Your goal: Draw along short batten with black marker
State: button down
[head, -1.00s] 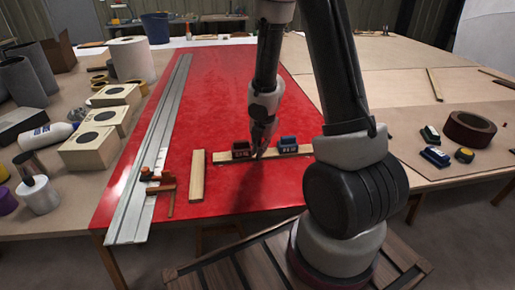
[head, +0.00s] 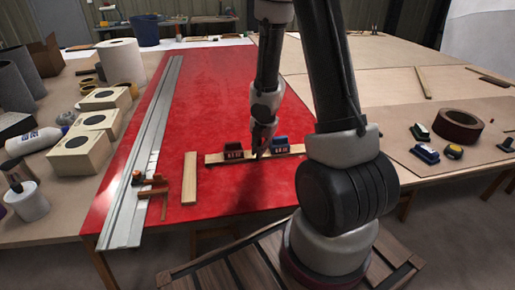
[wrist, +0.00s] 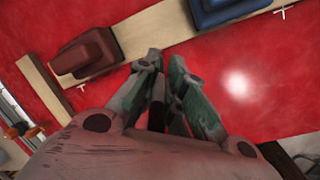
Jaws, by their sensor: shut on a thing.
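A pale wooden batten (head: 214,159) lies crosswise on the red table, with a dark red weight (head: 233,150) and a blue weight (head: 281,146) on it. In the wrist view the batten (wrist: 165,28) runs diagonally under the red weight (wrist: 86,52) and the blue weight (wrist: 225,10). My gripper (head: 260,153) is low at the batten's near edge, between the weights. In the wrist view my gripper (wrist: 162,62) is shut on a dark thing, apparently the black marker (wrist: 158,112), mostly hidden by the fingers. I cannot tell whether its tip touches the surface, and I see no drawn line.
A second wooden strip (head: 190,178) lies left of the batten. A long metal rail (head: 130,201) with an orange clamp (head: 151,188) runs along the red table's left side. White crosses mark the red surface near the batten. Bare red surface (head: 215,90) lies beyond the batten.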

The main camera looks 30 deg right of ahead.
jog(key=shift+s+d, duration=0.25)
jog(key=shift+d, duration=0.5)
jog(key=shift+d, duration=0.1)
jog(key=shift+s+d, duration=0.2)
jog(key=shift+d, duration=0.4)
jog(key=shift+s+d, duration=0.2)
jog(key=shift+d, duration=0.5)
jog(key=shift+s+d, duration=0.25)
jog(key=shift+d, duration=0.45)
